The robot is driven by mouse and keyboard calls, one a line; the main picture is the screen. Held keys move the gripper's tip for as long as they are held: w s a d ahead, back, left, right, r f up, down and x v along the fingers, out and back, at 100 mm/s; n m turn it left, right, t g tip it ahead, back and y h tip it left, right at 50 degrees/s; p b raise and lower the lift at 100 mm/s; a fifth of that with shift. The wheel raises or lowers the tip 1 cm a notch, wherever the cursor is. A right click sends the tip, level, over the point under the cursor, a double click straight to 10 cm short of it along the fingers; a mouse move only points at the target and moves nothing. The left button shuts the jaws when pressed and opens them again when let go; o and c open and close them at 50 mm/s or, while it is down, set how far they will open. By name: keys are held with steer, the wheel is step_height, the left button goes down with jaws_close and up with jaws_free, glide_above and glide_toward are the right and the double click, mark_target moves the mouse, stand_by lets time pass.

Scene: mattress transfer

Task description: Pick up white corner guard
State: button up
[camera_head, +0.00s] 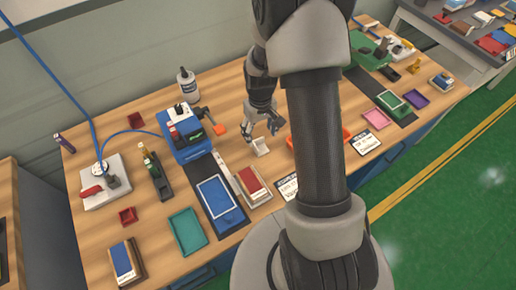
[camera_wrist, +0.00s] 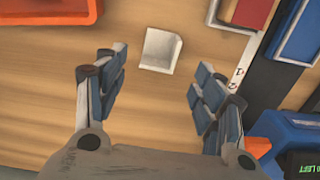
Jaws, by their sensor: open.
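The white corner guard (camera_wrist: 160,50) lies on the wooden table in the wrist view, a small angled white piece. It lies just beyond the fingertips, between their lines, and the fingers do not touch it. My gripper (camera_wrist: 158,72) is open and empty, with one finger on each side of the picture. In the head view my gripper (camera_head: 262,122) hangs over the table, close behind the white corner guard (camera_head: 260,146).
A blue device (camera_head: 187,135) and an orange part (camera_head: 219,129) stand left of my gripper. An orange-red tray (camera_head: 292,142) is to the right, partly hidden by my arm. A red and white block (camera_head: 251,183) lies in front. Bare wood (camera_wrist: 40,90) surrounds the guard.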

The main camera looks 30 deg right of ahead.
mark_target(261, 149)
steer(key=f+b, duration=0.1)
steer(key=f, duration=0.2)
steer(key=f+b, duration=0.1)
steer(key=f, duration=0.3)
steer(key=shift+s+d+f+b, duration=0.1)
steer(key=shift+s+f+b, duration=0.1)
steer(key=shift+b, duration=0.15)
steer(key=c, duration=1)
